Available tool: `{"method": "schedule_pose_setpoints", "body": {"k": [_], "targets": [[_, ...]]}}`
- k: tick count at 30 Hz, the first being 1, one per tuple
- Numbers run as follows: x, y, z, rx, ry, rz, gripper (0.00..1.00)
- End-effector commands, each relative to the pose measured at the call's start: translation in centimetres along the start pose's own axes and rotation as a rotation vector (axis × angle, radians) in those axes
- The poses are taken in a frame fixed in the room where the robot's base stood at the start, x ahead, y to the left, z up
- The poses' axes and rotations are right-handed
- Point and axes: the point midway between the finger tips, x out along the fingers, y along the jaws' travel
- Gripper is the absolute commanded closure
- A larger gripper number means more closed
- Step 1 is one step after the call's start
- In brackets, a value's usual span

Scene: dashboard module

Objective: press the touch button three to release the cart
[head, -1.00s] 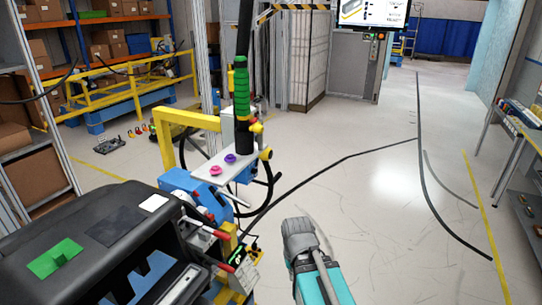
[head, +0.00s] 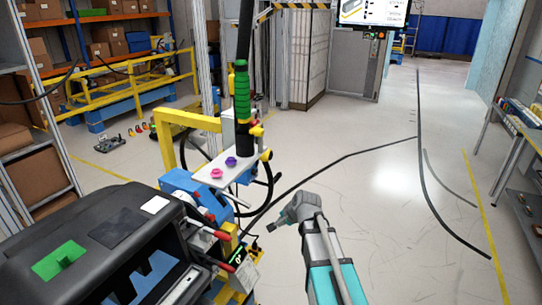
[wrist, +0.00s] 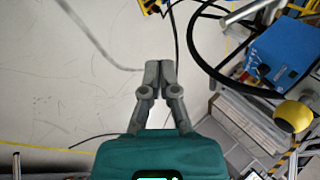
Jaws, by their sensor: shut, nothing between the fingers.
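My gripper (head: 271,227) points left in the head view, in the open space right of the blue and yellow fixture. In the wrist view its two grey fingers (wrist: 158,66) are together with nothing between them, over bare floor. A small panel with a green lit display (head: 237,257) stands left of and below the gripper, apart from it. No button marked three can be made out, and I cannot tell which part is the cart.
The black dashboard module (head: 75,230) fills the lower left. The blue and yellow fixture (head: 180,185) carries red-tipped levers (head: 222,235). The wrist view shows a blue box (wrist: 285,52), a yellow knob (wrist: 295,116) and a black hose (wrist: 205,68) at right.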

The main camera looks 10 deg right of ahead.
Motion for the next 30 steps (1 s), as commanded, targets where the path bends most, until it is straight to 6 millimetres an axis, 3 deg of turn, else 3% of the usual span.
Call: {"method": "schedule_pose_setpoints", "body": {"k": [3,15,24,30], "targets": [[0.1,-2.7,-2.6,0.17,0.023,-0.098,1.0],[-1.1,-9.9,-11.3,0.772,0.027,-0.442,1.0],[-2.9,-13.1,-17.7,1.169,-0.029,-0.673,1.0],[-3.6,-13.9,-19.8,1.301,-0.059,-0.752,1.0]]}}
